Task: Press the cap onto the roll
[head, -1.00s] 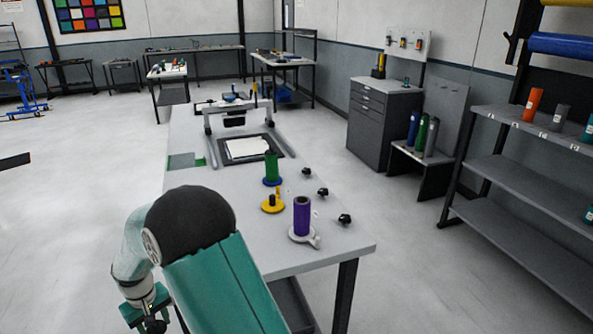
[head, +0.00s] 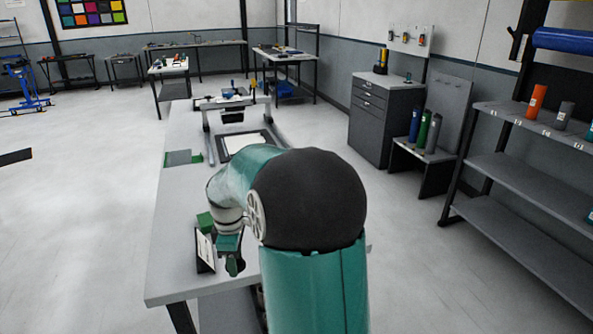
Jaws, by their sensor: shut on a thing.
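My arm reaches over the near part of the workbench (head: 172,255). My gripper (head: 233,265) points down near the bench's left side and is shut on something. What it holds is too small and covered to make out. The purple roll and the green roll do not show in the head view; my arm covers that part of the bench. I cannot see any cap clearly.
A dark-edged panel with a white face (head: 205,250) and a green block (head: 205,222) are close beside my gripper on the left. A dark mat (head: 272,139) with a white sheet lies farther back. Shelves (head: 530,190) stand at right.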

